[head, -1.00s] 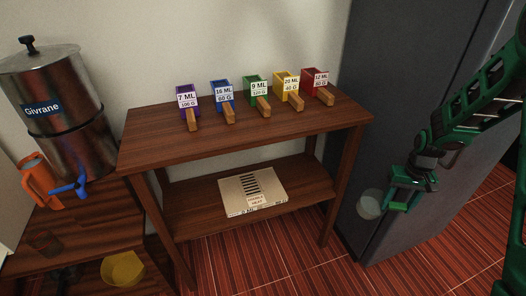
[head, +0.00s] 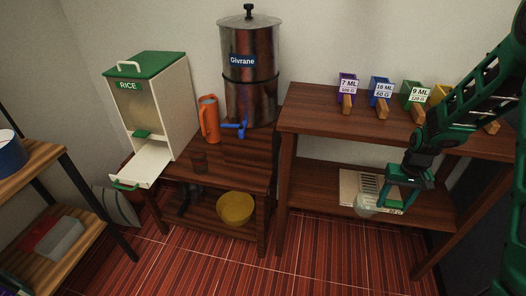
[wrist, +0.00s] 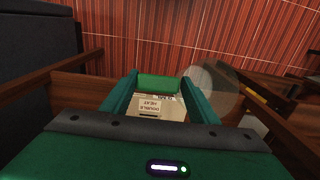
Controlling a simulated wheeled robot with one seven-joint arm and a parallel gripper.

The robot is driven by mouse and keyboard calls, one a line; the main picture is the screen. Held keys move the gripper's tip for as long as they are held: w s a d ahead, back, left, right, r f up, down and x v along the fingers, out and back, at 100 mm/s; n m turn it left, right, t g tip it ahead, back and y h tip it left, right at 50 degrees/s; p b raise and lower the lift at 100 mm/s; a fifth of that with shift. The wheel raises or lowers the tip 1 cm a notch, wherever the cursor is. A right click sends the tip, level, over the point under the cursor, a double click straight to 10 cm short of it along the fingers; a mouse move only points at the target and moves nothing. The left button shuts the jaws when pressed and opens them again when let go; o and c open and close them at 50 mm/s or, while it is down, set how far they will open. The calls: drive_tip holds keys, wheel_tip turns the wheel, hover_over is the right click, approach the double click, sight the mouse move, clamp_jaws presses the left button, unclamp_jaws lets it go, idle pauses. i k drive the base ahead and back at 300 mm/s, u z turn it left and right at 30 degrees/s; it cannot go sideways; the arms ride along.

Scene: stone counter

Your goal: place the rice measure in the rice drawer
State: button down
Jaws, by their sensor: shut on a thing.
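The rice measure is a small translucent cup (head: 365,205), held at my gripper (head: 395,196) in front of the brown shelf table. It also shows in the wrist view (wrist: 212,88), just right of the fingertips of my gripper (wrist: 158,90). A green piece spans between the fingers there; I cannot tell for sure whether it is the measure's handle. My gripper is shut on the measure. The rice dispenser (head: 176,103) is a white box with a green lid and a RICE label, at the left. Its rice drawer (head: 146,164) is pulled out at the bottom, with a green front handle.
A metal Givrane tank (head: 250,95) and an orange jug (head: 209,120) stand beside the dispenser. A yellow bowl (head: 236,208) sits below. Coloured scoops (head: 380,92) line the shelf table. Open floor lies in front.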

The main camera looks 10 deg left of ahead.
sight(134, 164)
drive_tip(key=u, duration=1.9)
drive_tip(key=i, duration=1.05)
drive_tip(key=z, duration=0.1)
